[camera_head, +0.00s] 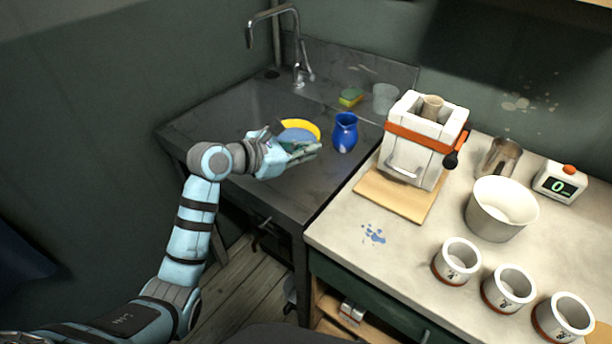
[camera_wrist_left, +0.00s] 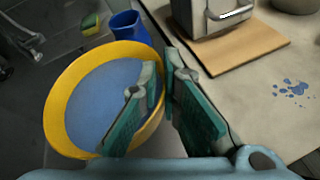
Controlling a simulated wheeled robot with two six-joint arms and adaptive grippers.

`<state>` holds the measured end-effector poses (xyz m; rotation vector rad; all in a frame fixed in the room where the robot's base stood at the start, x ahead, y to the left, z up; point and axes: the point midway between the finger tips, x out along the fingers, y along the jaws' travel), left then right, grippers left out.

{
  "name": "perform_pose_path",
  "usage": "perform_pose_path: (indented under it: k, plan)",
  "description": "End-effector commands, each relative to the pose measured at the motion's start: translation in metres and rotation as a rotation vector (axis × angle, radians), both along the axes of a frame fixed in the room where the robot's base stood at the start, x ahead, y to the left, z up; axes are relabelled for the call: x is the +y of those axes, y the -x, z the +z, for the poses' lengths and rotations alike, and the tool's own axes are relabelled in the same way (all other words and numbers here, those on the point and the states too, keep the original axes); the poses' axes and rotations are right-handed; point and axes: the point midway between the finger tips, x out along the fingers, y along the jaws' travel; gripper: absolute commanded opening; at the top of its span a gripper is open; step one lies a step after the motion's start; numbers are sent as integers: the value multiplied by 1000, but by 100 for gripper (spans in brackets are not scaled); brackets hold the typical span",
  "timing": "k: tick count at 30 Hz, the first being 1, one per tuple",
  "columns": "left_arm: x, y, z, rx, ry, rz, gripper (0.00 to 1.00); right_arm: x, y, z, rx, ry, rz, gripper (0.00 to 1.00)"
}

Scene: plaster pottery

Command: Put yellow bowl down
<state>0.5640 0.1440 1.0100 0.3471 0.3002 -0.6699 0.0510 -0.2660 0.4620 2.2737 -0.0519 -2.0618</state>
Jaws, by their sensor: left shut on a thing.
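The yellow bowl (camera_head: 312,127) has a blue inside and is over the dark sink counter (camera_head: 305,183), left of the blue jug (camera_head: 345,133). My left gripper (camera_head: 304,150) is shut on the bowl's near rim and hides part of it. In the left wrist view, the bowl (camera_wrist_left: 66,83) has its wide opening facing the camera, with its right rim between the fingers of the gripper (camera_wrist_left: 163,80). I cannot tell whether the bowl touches the counter. My right gripper is not in view.
A sponge (camera_head: 350,97) and a clear glass (camera_head: 385,98) stand behind the jug. A tap (camera_head: 298,60) rises at the back. To the right, a white machine (camera_head: 420,140) stands on a wooden board (camera_head: 395,196). The counter in front of the jug is clear.

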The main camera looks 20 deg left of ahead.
Motion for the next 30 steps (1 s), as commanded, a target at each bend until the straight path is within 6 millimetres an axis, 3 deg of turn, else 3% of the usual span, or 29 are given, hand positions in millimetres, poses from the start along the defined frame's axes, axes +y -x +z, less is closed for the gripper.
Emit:
perform_pose_path:
  k: [11, 21, 22, 25, 30]
  plan:
    - [0, 0, -71, -1, 1, 1, 0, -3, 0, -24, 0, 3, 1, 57]
    - [1, 0, -72, -2, 2, 2, 0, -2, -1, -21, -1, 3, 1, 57]
    - [0, 0, -72, -2, 1, 1, 10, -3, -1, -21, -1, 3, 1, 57]
    - [1, 0, -72, -2, 1, 1, 26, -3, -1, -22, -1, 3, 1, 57]
    - [0, 0, -72, -2, 1, 1, 26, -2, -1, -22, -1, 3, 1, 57]
